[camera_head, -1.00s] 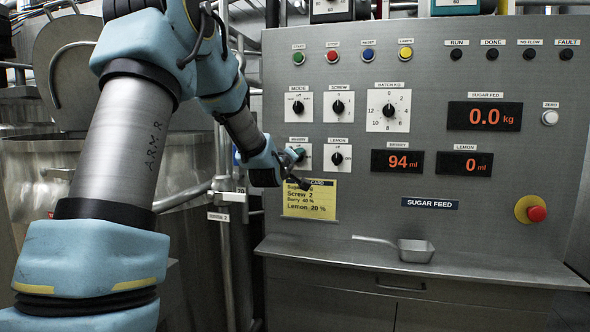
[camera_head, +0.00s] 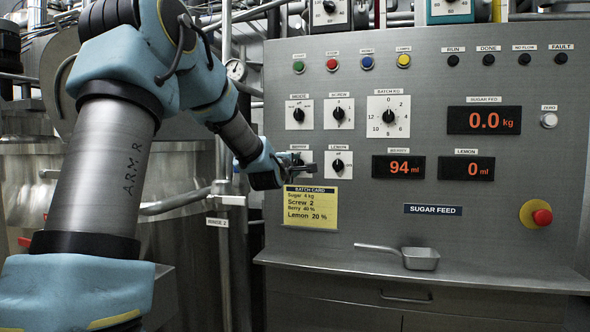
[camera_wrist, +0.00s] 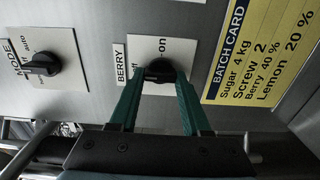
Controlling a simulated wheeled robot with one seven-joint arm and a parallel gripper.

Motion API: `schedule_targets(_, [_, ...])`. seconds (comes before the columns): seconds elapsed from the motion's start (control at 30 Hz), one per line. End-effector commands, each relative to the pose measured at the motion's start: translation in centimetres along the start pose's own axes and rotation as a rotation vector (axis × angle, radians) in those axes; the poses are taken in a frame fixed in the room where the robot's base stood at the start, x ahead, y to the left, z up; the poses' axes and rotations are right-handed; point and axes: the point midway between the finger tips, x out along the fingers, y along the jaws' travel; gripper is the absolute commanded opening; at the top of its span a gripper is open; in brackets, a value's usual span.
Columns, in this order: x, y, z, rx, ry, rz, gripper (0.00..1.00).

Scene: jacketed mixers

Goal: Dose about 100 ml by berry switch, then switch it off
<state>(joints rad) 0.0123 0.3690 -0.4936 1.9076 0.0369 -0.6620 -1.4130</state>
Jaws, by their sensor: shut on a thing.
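The berry switch (camera_wrist: 158,70) is a small dark knob on a white plate marked BERRY, with "on" and "off" lettering beside it. My gripper (camera_wrist: 158,78) is shut on this knob, one green finger on each side. The fingers cover part of the knob, so I cannot tell clearly where it points. In the head view my gripper (camera_head: 304,168) is at the panel and hides most of the berry plate. The berry display (camera_head: 398,168) reads 94 ml in orange digits.
The lemon switch (camera_head: 338,165) is just right of my gripper, and the mode switch (camera_head: 298,115) is above. The lemon display (camera_head: 466,168) reads 0 ml. The yellow batch card (camera_head: 310,208) is just below. A metal scoop (camera_head: 420,258) lies on the ledge.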

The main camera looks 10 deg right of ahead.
Motion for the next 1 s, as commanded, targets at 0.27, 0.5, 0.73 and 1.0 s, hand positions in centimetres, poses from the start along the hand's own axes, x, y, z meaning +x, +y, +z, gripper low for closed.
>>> schedule_targets(0.27, [-0.01,-0.1,-0.08,-0.032,0.001,-0.002,0.0])
schedule_targets(0.5, [0.0,-0.1,-0.08,-0.032,0.001,-0.002,0.0])
schedule_targets(0.73, [0.0,-0.09,-0.07,-0.032,0.001,-0.002,0.65])
schedule_targets(1.0, [0.0,-0.05,-0.03,-0.03,0.001,-0.001,0.78])
